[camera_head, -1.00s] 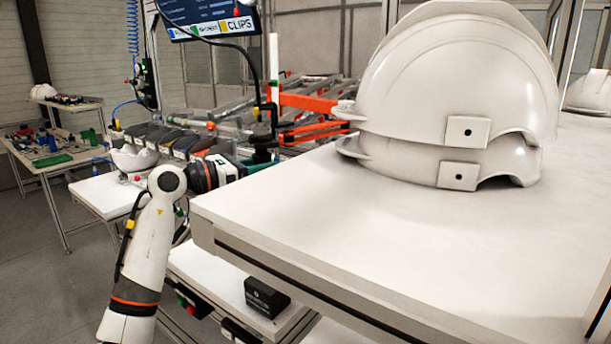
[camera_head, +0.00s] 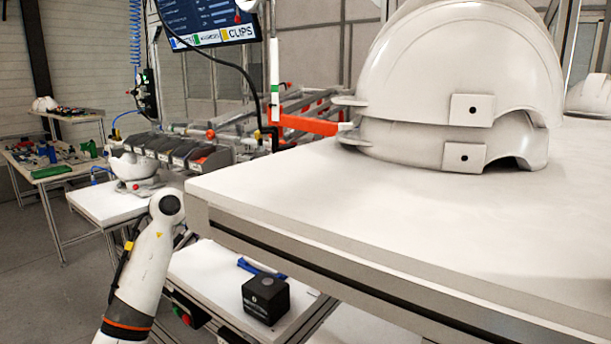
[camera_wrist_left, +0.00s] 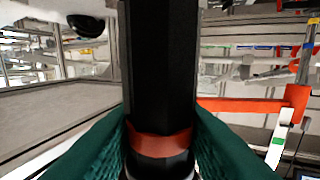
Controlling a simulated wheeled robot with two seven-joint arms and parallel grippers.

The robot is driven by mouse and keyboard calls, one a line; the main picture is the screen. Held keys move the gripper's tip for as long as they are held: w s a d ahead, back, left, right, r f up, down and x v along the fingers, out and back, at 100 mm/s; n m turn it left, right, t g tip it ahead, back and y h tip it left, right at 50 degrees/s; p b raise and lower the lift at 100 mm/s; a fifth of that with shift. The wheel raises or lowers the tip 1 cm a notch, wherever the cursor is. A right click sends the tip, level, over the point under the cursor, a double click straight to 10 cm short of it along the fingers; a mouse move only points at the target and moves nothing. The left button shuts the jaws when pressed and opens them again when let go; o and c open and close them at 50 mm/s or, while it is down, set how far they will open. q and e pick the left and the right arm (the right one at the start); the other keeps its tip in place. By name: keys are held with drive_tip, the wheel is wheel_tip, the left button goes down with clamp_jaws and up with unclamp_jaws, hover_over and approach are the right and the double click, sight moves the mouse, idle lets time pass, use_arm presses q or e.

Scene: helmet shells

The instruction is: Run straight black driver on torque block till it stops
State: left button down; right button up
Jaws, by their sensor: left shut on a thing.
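The black driver (camera_wrist_left: 160,70) fills the middle of the left wrist view, a dark straight body with an orange-red band near my fingers. My left gripper (camera_wrist_left: 160,150) has green fingers shut on it from both sides. In the head view my left arm shows at the left, but its gripper and the driver are not visible. The torque block, a black cube with a round feature on top (camera_head: 265,299), sits on the lower white shelf. The driver's tip is out of view, and I cannot tell its distance from the block. My right gripper is not in view.
A large white table (camera_head: 400,220) fills the right, its front edge overhanging near the lower shelf (camera_head: 205,270). Stacked white helmet shells (camera_head: 460,75) stand on it. A blue item (camera_head: 262,268) lies behind the block. Dark bins (camera_head: 180,148) line the back.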

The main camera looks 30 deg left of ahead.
use_arm(q)
drive_tip(key=shift+f+b, duration=1.65)
drive_tip(key=shift+f, duration=0.4)
drive_tip(key=shift+f+b, duration=0.35)
drive_tip(key=shift+f, duration=0.05)
drive_tip(key=shift+f+b, duration=0.35)
drive_tip(key=shift+f, duration=0.1)
drive_tip(key=shift+d+f+b, duration=0.1)
drive_tip(key=shift+f+b, duration=0.35)
drive_tip(key=shift+f, duration=0.1)
idle(0.5)
drive_tip(key=shift+r, duration=0.1)
drive_tip(key=shift+r+p, duration=2.2)
drive_tip(key=shift+r, duration=0.9)
